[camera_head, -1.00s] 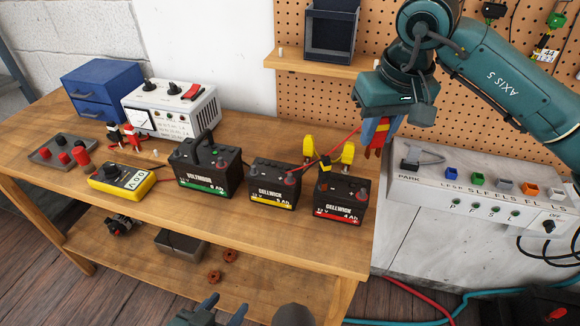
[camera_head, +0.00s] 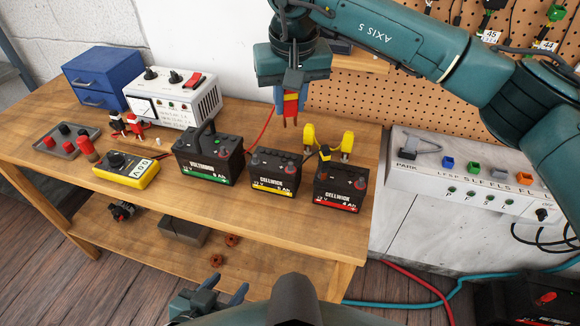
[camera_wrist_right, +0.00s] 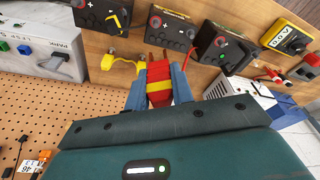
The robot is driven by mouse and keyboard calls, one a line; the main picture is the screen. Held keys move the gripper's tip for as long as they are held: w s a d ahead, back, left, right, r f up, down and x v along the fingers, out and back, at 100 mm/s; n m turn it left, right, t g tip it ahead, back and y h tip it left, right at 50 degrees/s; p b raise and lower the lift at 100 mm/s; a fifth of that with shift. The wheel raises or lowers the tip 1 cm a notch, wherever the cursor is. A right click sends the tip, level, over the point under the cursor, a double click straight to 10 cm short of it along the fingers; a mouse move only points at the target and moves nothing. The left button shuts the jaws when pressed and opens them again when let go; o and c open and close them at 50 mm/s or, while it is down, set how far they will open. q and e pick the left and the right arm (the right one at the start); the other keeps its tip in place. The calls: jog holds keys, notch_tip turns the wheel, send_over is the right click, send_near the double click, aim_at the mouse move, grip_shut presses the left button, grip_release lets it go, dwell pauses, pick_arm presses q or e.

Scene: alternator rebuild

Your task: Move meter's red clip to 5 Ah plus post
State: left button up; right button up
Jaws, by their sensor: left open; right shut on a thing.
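My right gripper (camera_head: 289,112) is shut on a red clip (camera_head: 291,101) with a yellow band, held in the air behind and above the middle battery. It also shows in the right wrist view (camera_wrist_right: 159,84). A thin red lead runs from it down to the left. The middle battery (camera_head: 274,176), with a yellow stripe and seemingly marked 5 Ah, has a red-ringed post (camera_head: 291,163) at its right; the clip is clear of it. The yellow meter (camera_head: 126,168) lies at the left. My left gripper (camera_head: 226,286) is open and empty at the bottom, before the bench.
A green-striped battery (camera_head: 208,160) and a red-striped battery (camera_head: 340,190) flank the middle one. Yellow clamps (camera_head: 327,142) stand behind them. A white power supply (camera_head: 178,98), a grey tray (camera_head: 68,142) and blue drawers (camera_head: 100,78) are at the left.

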aim_at(291, 115)
pick_arm(q)
notch_tip(291, 115, down, 7)
jog(key=b, duration=0.5)
jog(key=shift+b, duration=0.3)
pick_arm(e)
notch_tip(291, 115, down, 9)
jog(key=shift+d+f, duration=0.1)
jog(key=shift+f+b, duration=0.9)
jog(key=shift+f, duration=0.3)
pick_arm(q)
jog(key=shift+f, duration=0.8)
pick_arm(e)
jog(key=o, duration=0.8)
jog(key=shift+r, duration=0.1)
notch_tip(291, 115, up, 9)
jog(key=p, duration=0.5)
jog(key=shift+f, duration=0.2)
pick_arm(q)
notch_tip(291, 115, up, 5)
jog(key=shift+r, duration=0.1)
pick_arm(e)
jog(key=shift+f, duration=0.1)
